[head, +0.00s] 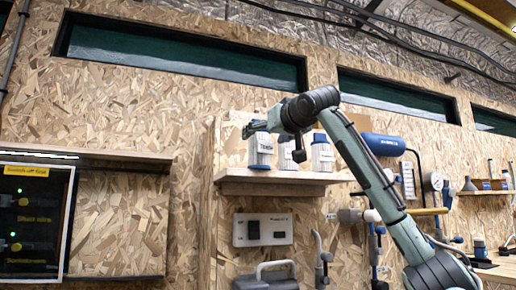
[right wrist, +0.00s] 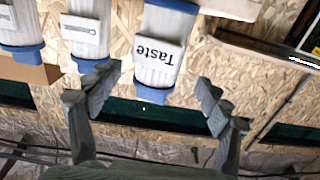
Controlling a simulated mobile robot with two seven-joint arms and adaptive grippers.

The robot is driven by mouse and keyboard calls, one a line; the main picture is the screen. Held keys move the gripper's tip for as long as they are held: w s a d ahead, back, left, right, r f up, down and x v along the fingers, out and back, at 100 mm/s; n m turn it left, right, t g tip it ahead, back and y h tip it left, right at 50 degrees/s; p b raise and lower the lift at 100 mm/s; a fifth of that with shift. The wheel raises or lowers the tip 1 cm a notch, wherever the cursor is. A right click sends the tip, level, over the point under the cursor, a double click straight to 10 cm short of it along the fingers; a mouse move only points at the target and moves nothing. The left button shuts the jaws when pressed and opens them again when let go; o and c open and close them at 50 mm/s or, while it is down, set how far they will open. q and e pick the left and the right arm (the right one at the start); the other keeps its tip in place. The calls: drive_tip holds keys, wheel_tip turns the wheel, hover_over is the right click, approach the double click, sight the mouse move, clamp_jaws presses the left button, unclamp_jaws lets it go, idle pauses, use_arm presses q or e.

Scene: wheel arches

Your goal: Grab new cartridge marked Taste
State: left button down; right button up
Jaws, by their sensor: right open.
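The cartridge marked Taste (right wrist: 160,72) is a white ribbed block with blue ends and a white label; it appears upside down in the right wrist view. In the head view the same cartridge (head: 261,157) stands at the left end of a wooden wall shelf, its top partly hidden by my right gripper (head: 257,128). In the right wrist view my right gripper (right wrist: 152,98) is open and empty, its fingers on either side of the cartridge's blue end in the picture. I cannot tell how far apart they are in depth. My left gripper is out of view.
Two similar cartridges stand to the right on the shelf (head: 270,189): a middle one (head: 289,158) and a right one (head: 322,157). A blue cylinder (head: 384,144) is mounted farther right. A switch box (head: 262,230) hangs below.

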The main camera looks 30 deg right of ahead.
sight(264, 139)
drive_tip(key=p+x, duration=0.1)
drive_tip(key=x, duration=0.3)
drive_tip(key=shift+d, duration=0.15)
drive_tip(key=shift+w+d+f, duration=0.1)
drive_tip(key=shift+w, duration=0.45)
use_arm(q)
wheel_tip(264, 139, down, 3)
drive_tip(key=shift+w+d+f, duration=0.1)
use_arm(e)
drive_tip(key=c, duration=1.4)
